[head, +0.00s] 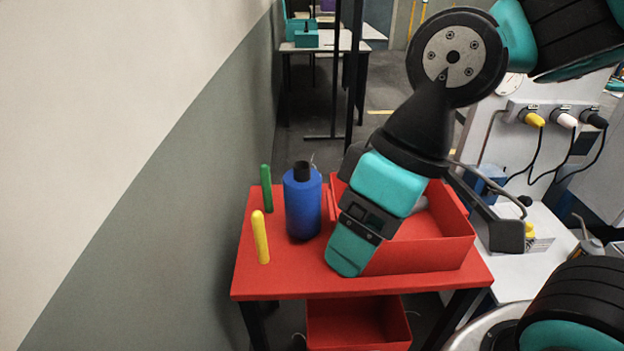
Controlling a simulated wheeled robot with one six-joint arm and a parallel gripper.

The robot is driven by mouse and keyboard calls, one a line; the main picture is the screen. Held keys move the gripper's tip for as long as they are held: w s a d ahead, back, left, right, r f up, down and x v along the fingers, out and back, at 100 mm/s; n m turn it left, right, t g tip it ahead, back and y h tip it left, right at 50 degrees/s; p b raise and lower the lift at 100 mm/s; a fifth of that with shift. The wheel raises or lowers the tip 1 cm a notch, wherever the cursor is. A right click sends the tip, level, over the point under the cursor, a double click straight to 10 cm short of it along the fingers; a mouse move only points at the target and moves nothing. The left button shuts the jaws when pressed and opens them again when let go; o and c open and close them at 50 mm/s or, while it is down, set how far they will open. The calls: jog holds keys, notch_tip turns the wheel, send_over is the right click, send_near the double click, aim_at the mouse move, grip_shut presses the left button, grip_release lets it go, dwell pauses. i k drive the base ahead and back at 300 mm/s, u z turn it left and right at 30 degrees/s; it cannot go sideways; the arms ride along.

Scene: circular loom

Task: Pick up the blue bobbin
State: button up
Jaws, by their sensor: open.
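The blue bobbin (303,208) stands upright on the red table top (300,280). It is a blue cylinder with a narrower black top. My gripper (352,250) reaches down from the upper right, just right of the bobbin in the picture, with a small gap between them. It is open and holds nothing that I can see. Its fingertips are hard to make out from this side. My arm hides part of the red tray behind it.
A green peg (266,188) and a yellow peg (260,237) stand left of the bobbin, near the wall (150,200). The red tray (435,255) is on the right of the table. A red bin (358,325) sits below. The table's front left is clear.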

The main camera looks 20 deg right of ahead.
aim_at(302, 185)
jog(key=u, duration=2.4)
jog(key=k, duration=1)
jog(key=z, duration=1.8)
